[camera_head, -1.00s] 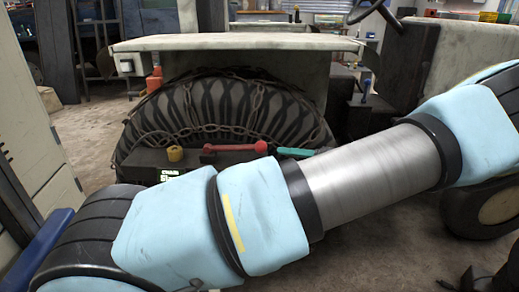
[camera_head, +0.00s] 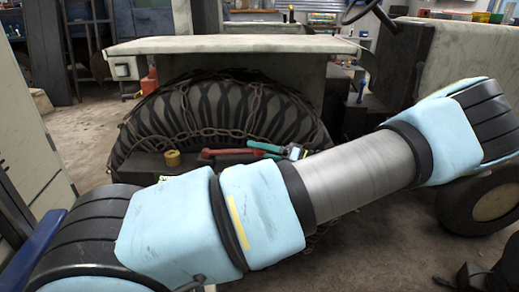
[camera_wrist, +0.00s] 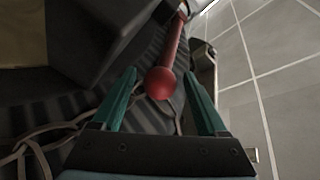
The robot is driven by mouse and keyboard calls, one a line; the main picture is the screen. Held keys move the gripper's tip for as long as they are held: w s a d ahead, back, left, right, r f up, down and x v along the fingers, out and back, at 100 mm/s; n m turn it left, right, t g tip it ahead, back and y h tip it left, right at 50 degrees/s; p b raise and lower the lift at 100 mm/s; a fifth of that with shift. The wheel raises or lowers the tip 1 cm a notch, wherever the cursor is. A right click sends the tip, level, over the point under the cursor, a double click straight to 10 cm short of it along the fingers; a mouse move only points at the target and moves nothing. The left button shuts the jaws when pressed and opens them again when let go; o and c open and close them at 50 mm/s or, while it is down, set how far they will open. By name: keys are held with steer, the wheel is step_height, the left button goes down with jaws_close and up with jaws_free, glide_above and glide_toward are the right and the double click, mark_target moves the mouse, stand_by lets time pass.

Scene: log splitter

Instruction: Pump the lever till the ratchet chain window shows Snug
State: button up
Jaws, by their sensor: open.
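The red lever (camera_head: 225,152) lies nearly level on top of the dark ratchet housing (camera_head: 140,167), in front of the chained tyre. In the wrist view the lever's round red knob (camera_wrist: 160,83) shows between the two teal fingers, with its red shaft (camera_wrist: 176,40) running away beyond it. My gripper (camera_wrist: 159,72) is open, with a gap on each side of the knob. In the head view my gripper (camera_head: 263,146) is at the lever's right end. The chain window is hidden behind my arm, so its reading cannot be seen.
A yellow cap (camera_head: 172,158) stands on the housing left of the lever. The tyre (camera_head: 215,110) with chains (camera_head: 252,108) is close behind, under a pale fender (camera_head: 235,44). A pale cabinet (camera_head: 32,130) stands at the left. Open floor (camera_head: 385,240) lies at the right.

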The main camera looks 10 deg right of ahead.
steer(key=shift+a, duration=0.1)
steer(key=shift+c, duration=0.3)
jaws_close()
stand_by(0.4)
stand_by(0.7)
